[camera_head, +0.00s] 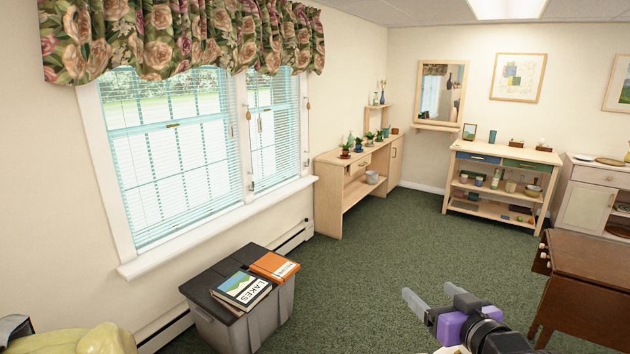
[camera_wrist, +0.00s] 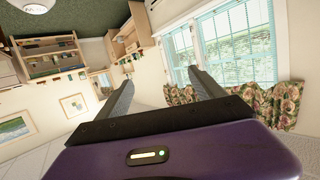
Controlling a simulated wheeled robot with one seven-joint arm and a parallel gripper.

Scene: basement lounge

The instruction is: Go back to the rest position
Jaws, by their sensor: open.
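My gripper (camera_head: 432,299) shows at the bottom right of the head view, with a purple body and grey fingers. It is raised in front of the green carpet, left of a brown wooden table. In the wrist view my gripper (camera_wrist: 160,88) has its two fingers well apart, with nothing between them. The wrist view of the room is upside down, with the window and the far wall behind the fingers.
A grey bin (camera_head: 240,325) with two books on its lid stands under the window (camera_head: 175,150). The brown table (camera_head: 590,275) is at the right. A wooden shelf unit (camera_head: 500,185) and a sideboard (camera_head: 350,180) line the back. The middle carpet (camera_head: 385,240) is clear.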

